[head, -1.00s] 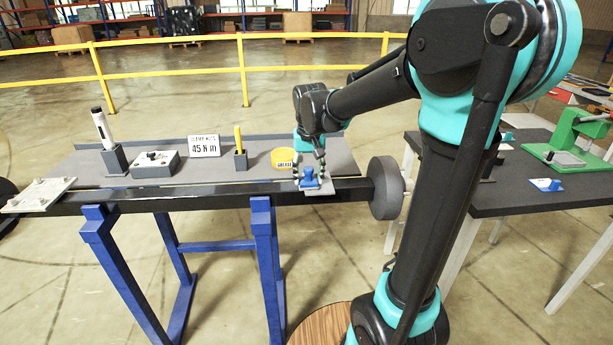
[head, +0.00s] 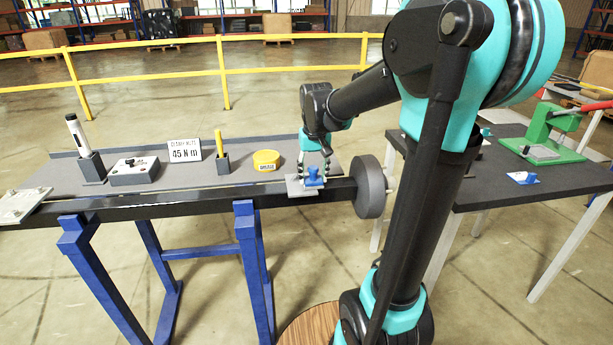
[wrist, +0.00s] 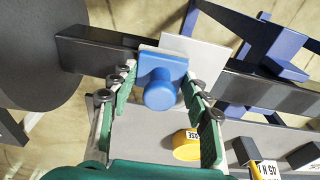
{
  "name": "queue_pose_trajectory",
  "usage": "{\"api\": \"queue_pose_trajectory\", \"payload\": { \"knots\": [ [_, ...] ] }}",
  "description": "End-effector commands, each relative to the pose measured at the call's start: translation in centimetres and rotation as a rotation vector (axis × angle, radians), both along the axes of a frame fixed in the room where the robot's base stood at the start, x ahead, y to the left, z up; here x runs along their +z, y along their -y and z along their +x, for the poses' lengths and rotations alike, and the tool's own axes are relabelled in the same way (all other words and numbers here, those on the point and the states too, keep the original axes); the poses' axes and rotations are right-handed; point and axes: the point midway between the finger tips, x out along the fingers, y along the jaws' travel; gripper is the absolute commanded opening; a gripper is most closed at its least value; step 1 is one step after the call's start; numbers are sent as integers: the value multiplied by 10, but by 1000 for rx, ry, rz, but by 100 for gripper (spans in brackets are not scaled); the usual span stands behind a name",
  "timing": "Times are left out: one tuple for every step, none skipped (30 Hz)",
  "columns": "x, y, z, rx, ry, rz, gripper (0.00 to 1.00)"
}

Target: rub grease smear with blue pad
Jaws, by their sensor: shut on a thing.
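The blue pad (head: 314,177), a flat block with a round knob, is at the right end of a light grey plate (head: 296,190) on the front bar of the bench. In the wrist view the pad (wrist: 160,90) lies over one side of the plate (wrist: 212,54). My gripper (head: 317,168) is closed around the knob from behind; its green-lined fingers (wrist: 160,82) stand on both sides of it. I cannot tell whether the pad touches the plate. No grease smear can be made out; the pad hides part of the plate.
A yellow tin (head: 266,160), a yellow marker in a holder (head: 222,160), a sign (head: 185,150), a grey box (head: 134,172) and a white pen in a stand (head: 88,160) stand on the bench. A dark grey disc (head: 369,187) is close right of the plate.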

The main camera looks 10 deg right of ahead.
Motion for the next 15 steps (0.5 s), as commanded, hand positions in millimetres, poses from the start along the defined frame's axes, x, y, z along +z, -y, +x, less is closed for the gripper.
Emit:
{"api": "queue_pose_trajectory", "payload": {
  "knots": [
    [0,3,0,-1,0,0,24],
    [0,3,0,-1,0,0,24],
    [0,3,1,0,0,0,24],
    [0,3,1,0,0,0,24],
    [0,3,2,1,0,0,24],
    [0,3,4,1,0,0,24],
    [-1,3,6,1,0,0,24],
    [-1,3,7,1,0,0,24],
    [-1,3,10,1,0,0,24],
    [-2,3,12,1,0,0,24],
    [-2,3,14,1,0,0,24],
    [-2,3,16,1,0,0,25],
    [-3,3,17,1,0,0,25],
    [-3,3,18,1,0,0,25],
    [-3,2,18,1,0,0,25]
  ]
}}
